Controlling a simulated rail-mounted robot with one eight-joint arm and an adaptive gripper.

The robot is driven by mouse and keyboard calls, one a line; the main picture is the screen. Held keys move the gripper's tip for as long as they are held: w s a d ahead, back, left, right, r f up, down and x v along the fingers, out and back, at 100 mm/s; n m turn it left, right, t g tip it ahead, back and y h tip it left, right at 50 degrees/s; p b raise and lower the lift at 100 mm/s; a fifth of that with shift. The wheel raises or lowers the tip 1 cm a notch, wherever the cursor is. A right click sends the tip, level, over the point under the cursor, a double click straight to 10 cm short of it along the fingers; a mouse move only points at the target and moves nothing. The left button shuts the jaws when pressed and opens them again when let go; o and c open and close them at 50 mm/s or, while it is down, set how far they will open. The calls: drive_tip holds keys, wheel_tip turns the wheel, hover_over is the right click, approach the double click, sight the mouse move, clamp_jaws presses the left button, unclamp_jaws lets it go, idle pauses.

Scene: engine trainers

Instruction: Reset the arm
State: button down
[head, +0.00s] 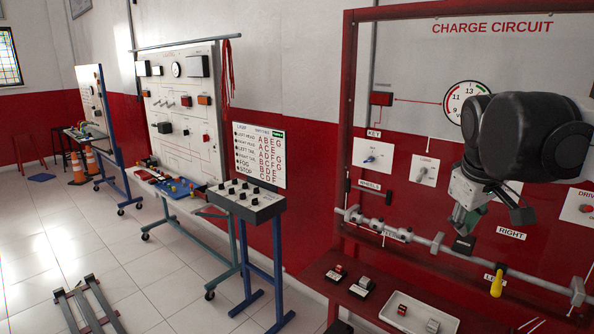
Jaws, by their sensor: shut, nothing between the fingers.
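My gripper (464,222) hangs at the right of the head view, in front of the charge circuit board (405,150). Its fingers point down and look closed, with nothing seen between them. My dark arm hides part of the board, including some of the round gauge (455,100). The fingertips are near the horizontal grey rail; whether they touch it cannot be told.
The grey rail (420,240) crosses the board's lower part, with a yellow handle (497,283) on it. A red shelf (330,262) below holds small switches and a white tray (385,312). A lamp switch stand (247,205) is left; open tiled floor lies further left.

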drive_tip(key=s+a+f+m+t+y+b, duration=0.2)
drive_tip(key=s+a+f+m+t+b, duration=0.1)
drive_tip(key=s+a+f, duration=0.9)
drive_tip(key=s+f, duration=0.3)
drive_tip(key=f, duration=0.2)
drive_tip(key=shift+a+m+y, duration=0.15)
drive_tip(key=shift+m+y, duration=0.15)
drive_tip(key=shift+m, duration=0.1)
